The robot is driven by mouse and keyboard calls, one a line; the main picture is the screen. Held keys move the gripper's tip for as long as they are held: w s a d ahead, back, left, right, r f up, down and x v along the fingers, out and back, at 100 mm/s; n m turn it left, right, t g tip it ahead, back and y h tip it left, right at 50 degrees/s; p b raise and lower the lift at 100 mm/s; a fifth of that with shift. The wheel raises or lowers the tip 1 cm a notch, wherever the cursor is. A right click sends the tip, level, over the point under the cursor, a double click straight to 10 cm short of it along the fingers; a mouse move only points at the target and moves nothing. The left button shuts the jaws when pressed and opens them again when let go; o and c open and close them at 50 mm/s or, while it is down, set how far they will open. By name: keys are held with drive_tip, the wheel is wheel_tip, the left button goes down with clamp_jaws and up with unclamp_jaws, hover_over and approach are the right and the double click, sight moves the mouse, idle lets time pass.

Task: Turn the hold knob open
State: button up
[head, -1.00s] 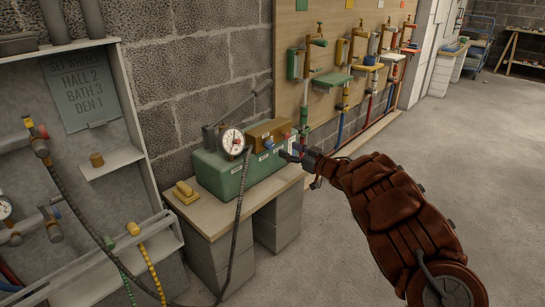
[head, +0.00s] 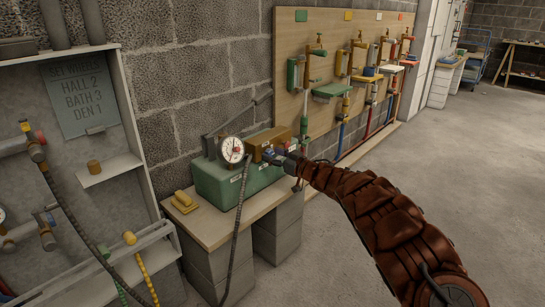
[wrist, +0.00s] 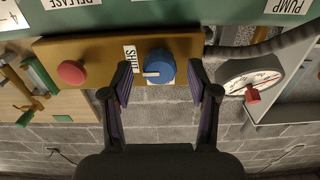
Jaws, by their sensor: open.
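The blue knob (wrist: 159,66), apparently the hold knob, sits on a brown block (wrist: 105,50). Its white pointer mark faces left, towards a label reading SHUT (wrist: 130,59). My gripper (wrist: 160,78) is open, with one finger on each side of the knob in the wrist view. Gaps show between both fingers and the knob; I cannot tell how far the tips reach in depth. In the head view, my gripper (head: 275,156) is at the front of the brown block (head: 266,138), above the green pump box (head: 212,184), and mostly hides the knob.
A red button (wrist: 71,72) is on the same block. A round dial gauge (wrist: 249,77) with a dark hose stands beside it. RELEASE and PUMP labels are on the green box. A yellow piece (head: 185,201) lies on the bench. A pipe board (head: 290,100) stands behind.

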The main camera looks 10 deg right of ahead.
drive_tip(key=shift+w+a, duration=0.2)
drive_tip(key=shift+w, duration=0.1)
drive_tip(key=shift+r, duration=0.1)
clamp_jaws()
idle(0.4)
